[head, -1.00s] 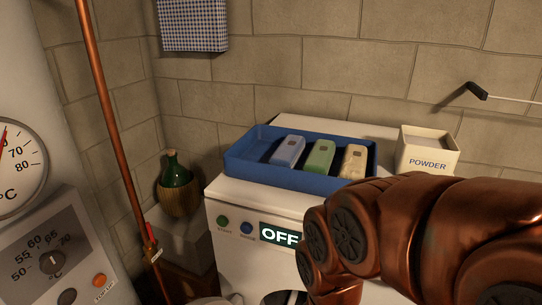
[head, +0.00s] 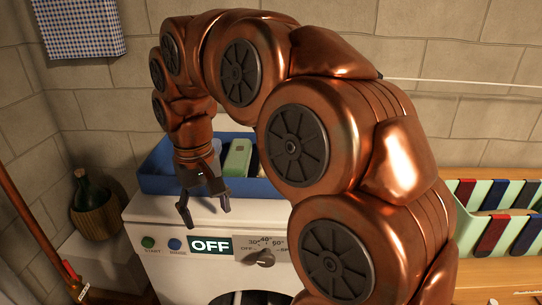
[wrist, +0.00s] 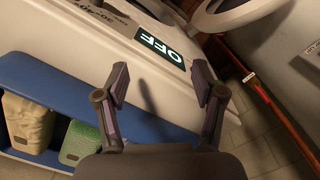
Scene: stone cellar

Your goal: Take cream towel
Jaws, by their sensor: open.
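The cream towel (wrist: 30,122) lies rolled in the blue tray (wrist: 52,82) at the left of the wrist view, beside the green towel (wrist: 80,142). In the head view the tray (head: 157,181) sits on top of the washing machine (head: 150,215). There the green towel (head: 237,158) shows, but my arm hides nearly all of the cream towel. My gripper (head: 206,214) is open and empty, pointing down in front of the tray's near wall. In the wrist view the spread fingers (wrist: 160,80) are over the machine's front edge, apart from the towels.
The machine's panel reads OFF (head: 211,246), with a dial (head: 261,258) beside it. A green bottle in a basket (head: 92,207) stands left of the machine. A rack with dark red and blue strips (head: 492,235) is at the right. A checked cloth (head: 80,28) hangs upper left.

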